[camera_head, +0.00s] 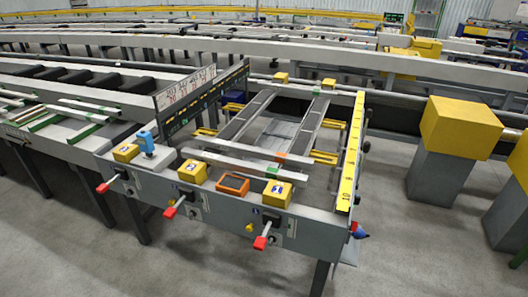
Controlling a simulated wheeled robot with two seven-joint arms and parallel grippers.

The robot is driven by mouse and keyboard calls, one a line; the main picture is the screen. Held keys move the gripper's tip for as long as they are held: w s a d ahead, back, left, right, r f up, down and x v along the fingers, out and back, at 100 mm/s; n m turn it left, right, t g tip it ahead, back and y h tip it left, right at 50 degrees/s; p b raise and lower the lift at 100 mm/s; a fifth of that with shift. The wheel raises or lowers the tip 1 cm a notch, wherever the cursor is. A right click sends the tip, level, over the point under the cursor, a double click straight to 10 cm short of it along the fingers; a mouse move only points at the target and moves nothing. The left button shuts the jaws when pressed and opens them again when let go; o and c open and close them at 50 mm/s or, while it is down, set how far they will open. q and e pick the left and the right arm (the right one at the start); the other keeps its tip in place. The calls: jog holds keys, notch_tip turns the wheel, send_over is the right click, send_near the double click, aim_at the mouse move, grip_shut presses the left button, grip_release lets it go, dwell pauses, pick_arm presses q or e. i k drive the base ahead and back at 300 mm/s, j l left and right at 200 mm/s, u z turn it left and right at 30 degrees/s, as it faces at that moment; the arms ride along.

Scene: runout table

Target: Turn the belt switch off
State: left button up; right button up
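The runout table (215,205) stands in the middle of the head view. Three red-tipped levers stick out from its front: a left lever (103,187), a middle lever (170,212) and a right lever (260,242). On the front ledge sit yellow boxes: a left box (126,152), a middle box (192,171) and a right box (278,193), the last two with dark markings. An orange-framed panel (233,184) lies between the middle and right boxes. The labels are too small to read, so I cannot tell which is the belt switch. Neither gripper is in view.
A blue upright object (147,141) stands by the left box. Two dark belts, one of them the left belt (247,116), run back across the table. A yellow numbered scale (350,155) edges its right side. Yellow-topped grey pillars (436,174) stand right. The front floor is clear.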

aim_at(354, 224)
jog(key=l+z, duration=0.3)
jog(key=l, duration=1.05)
jog(key=u, duration=0.2)
jog(key=i+l+u, duration=0.15)
jog(key=l+u, duration=0.2)
jog(key=i+l+u, duration=0.15)
jog(key=l+u, duration=0.5)
jog(key=l, duration=0.2)
